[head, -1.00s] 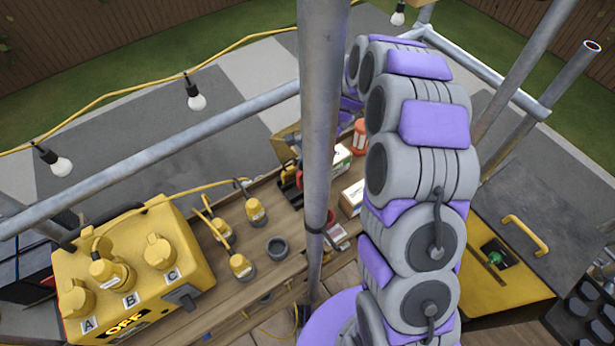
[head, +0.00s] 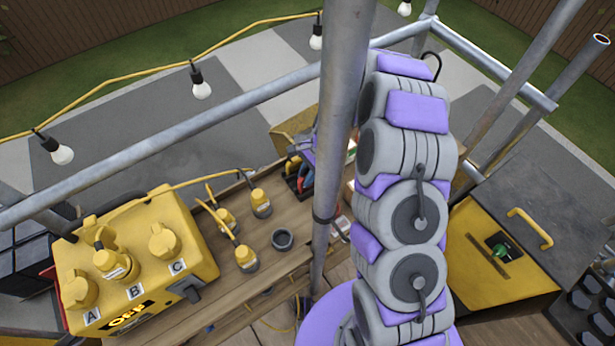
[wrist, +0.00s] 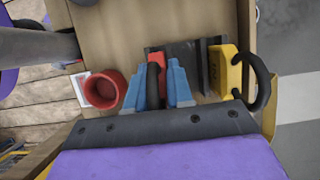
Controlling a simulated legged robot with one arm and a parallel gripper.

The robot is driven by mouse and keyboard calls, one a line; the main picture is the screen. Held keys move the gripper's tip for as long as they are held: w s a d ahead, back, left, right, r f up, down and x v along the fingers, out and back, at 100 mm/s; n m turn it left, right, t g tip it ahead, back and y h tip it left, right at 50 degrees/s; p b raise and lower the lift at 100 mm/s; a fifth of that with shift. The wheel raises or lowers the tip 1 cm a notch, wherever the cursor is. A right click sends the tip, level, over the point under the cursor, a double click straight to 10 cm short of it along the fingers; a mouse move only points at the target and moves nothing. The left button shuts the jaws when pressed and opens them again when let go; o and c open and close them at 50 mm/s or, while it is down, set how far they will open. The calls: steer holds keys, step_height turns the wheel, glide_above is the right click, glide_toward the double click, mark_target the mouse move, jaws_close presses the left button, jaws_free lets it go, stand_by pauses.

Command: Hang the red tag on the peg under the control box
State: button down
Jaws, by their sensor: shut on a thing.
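In the wrist view my gripper (wrist: 157,88) has its blue fingers closed around a narrow upright piece with a black loop and a red edge, which looks like the red tag (wrist: 163,82). The fingers hide most of it. It stands at the dark holder, beside a yellow tag-like piece (wrist: 229,72) with a black loop. In the head view my gripper is partly hidden behind the grey pole at the bench's far end. The yellow control box (head: 200,262), marked A, B, C and OFF, stands at lower left.
A red cup (wrist: 104,90) stands left of my fingers. A vertical scaffold pole (head: 338,120) stands between the control box and my arm. A horizontal rail (head: 180,130) runs behind the bench.

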steer(key=shift+f, duration=0.55)
steer(key=shift+w+f, duration=0.1)
steer(key=shift+d, duration=0.25)
steer(key=c, duration=1.1)
jaws_free()
steer(key=shift+d, duration=0.4)
steer(key=shift+c, duration=0.2)
steer(key=shift+o, duration=0.6)
steer(key=shift+a, duration=0.5)
steer(key=shift+f+b, duration=0.25)
steer(key=shift+b, duration=0.25)
steer(key=d+p+v, duration=0.1)
steer(key=p+v, duration=0.2)
steer(key=v, duration=1.4)
steer(key=shift+d+r, duration=0.2)
steer(key=shift+d, duration=0.1)
